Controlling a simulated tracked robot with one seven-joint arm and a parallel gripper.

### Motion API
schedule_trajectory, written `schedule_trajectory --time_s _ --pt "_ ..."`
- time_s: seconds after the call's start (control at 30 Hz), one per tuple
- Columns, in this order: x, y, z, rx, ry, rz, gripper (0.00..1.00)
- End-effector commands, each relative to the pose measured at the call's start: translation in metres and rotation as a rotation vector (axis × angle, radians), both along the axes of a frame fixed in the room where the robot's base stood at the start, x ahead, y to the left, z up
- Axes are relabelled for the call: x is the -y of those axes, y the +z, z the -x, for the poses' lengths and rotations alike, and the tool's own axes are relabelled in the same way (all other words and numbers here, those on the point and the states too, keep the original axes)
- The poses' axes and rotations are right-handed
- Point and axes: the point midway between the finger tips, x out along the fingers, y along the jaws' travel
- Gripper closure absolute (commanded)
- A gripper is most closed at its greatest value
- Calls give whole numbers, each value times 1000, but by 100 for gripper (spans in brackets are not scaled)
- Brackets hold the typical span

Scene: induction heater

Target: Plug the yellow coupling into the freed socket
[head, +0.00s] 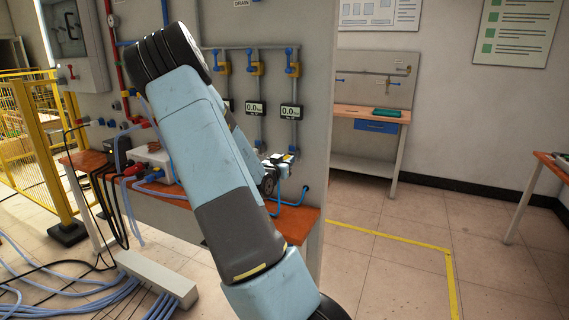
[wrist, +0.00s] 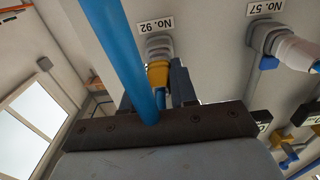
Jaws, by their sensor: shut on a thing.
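In the wrist view my gripper (wrist: 160,82) is shut on the yellow coupling (wrist: 157,74), which shows between its dark fingers. A thick blue hose (wrist: 112,45) crosses in front and hides part of the coupling and of the left finger. The grey socket (wrist: 159,46) under the label No. 92 lies directly beyond the coupling and in line with it. I cannot tell whether the coupling only touches the socket or is seated in it.
In the wrist view, the socket marked No. 57 (wrist: 266,38) holds a pale plug (wrist: 296,50). Blue-handled valves with yellow parts (wrist: 287,152) are at lower right. In the head view, a wooden bench (head: 297,222) with cables stands by the panel; floor to the right is clear.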

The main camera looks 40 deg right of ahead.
Motion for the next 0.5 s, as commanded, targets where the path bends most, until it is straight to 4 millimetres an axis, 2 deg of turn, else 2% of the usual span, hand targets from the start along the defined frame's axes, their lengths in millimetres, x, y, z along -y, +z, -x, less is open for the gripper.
schedule_trajectory --time_s 0.5 --pt "6 0 -3 0 0 1 100"
